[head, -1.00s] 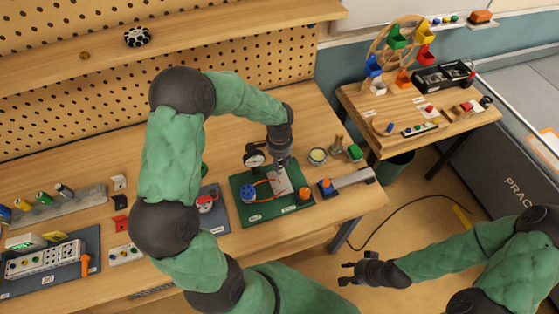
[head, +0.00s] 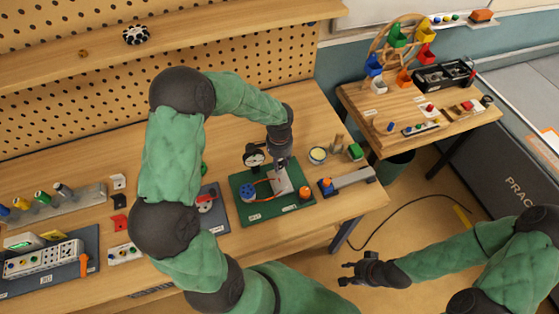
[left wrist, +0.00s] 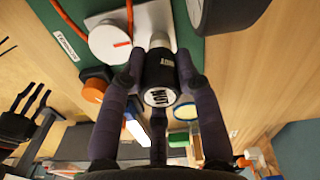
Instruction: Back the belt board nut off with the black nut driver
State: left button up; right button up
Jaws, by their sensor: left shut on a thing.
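The green belt board (head: 262,213) lies on the bench with a blue knob (head: 248,191), an orange knob (head: 305,193) and a cord-like orange belt (head: 264,182). A pale plate (head: 281,181) stands on it under my left gripper (head: 283,164). In the left wrist view, my left gripper (left wrist: 160,82) is shut on the black nut driver (left wrist: 160,75), marked NUT. The driver's far end meets a silver collar (left wrist: 159,41) by a white disc (left wrist: 108,40) with an orange mark. The nut itself is hidden. My right gripper (head: 352,272) is open and empty, off the bench.
A small round tin (head: 318,155), a green block (head: 355,152) and a grey bar fixture (head: 348,180) are to the right. A grey board with a red part (head: 207,203) is close on the left.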

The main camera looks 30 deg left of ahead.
pick_arm(q)
jog(key=shift+f, duration=0.15)
dwell(0.8)
jog(key=o, duration=1.8)
jog(key=shift+c, duration=0.2)
